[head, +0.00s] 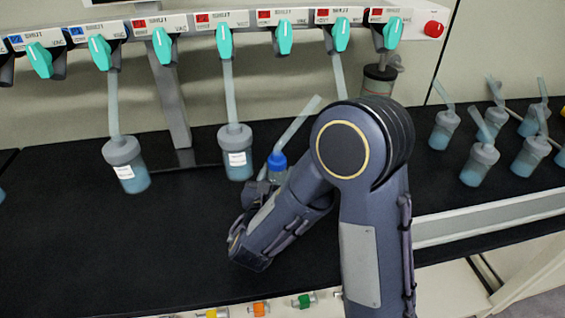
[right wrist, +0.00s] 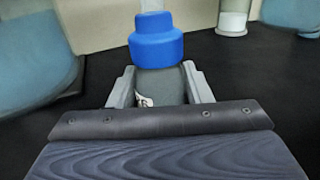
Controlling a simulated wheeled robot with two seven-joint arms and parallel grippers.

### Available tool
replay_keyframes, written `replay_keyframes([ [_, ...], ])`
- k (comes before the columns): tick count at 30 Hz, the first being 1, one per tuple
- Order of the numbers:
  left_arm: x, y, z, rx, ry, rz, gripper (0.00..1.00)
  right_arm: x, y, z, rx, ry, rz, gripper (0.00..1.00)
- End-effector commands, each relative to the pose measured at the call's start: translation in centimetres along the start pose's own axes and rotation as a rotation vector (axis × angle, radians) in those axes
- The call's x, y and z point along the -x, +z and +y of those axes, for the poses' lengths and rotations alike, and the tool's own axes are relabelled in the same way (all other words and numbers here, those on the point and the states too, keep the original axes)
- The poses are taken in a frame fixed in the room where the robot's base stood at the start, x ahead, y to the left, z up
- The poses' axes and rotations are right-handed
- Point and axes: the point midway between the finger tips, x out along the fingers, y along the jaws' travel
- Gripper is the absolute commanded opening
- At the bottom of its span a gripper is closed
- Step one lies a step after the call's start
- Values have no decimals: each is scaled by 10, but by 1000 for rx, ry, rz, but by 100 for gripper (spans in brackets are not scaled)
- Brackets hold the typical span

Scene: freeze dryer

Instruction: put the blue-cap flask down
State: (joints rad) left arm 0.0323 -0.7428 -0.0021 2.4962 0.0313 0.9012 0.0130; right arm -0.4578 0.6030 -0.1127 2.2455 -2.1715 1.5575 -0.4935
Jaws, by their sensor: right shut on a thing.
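The blue-cap flask shows in the head view as a blue cap (head: 277,161) with a pale tube rising from it; most of its body is hidden behind my right arm. In the right wrist view the blue-cap flask (right wrist: 157,50) stands upright between the two fingers. My right gripper (right wrist: 160,88) is shut on the flask's body, below the cap. In the head view the right gripper is largely hidden by my arm. I cannot tell whether the flask's base touches the black bench (head: 190,245). My left gripper is not in view.
Two grey-cap flasks (head: 126,165) (head: 236,152) hang by tubes from the teal-valve manifold (head: 180,22), left of the blue-cap flask. Several more grey-cap flasks (head: 479,163) stand at the right. The bench's front left is clear. Coloured valves (head: 260,308) sit below its front edge.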

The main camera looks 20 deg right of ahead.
Motion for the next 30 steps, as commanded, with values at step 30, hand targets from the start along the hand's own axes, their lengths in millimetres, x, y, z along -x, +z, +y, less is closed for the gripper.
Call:
replay_keyframes([
  [30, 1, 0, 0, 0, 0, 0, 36, -54, -18, 0, 0, 1, 0, 51],
])
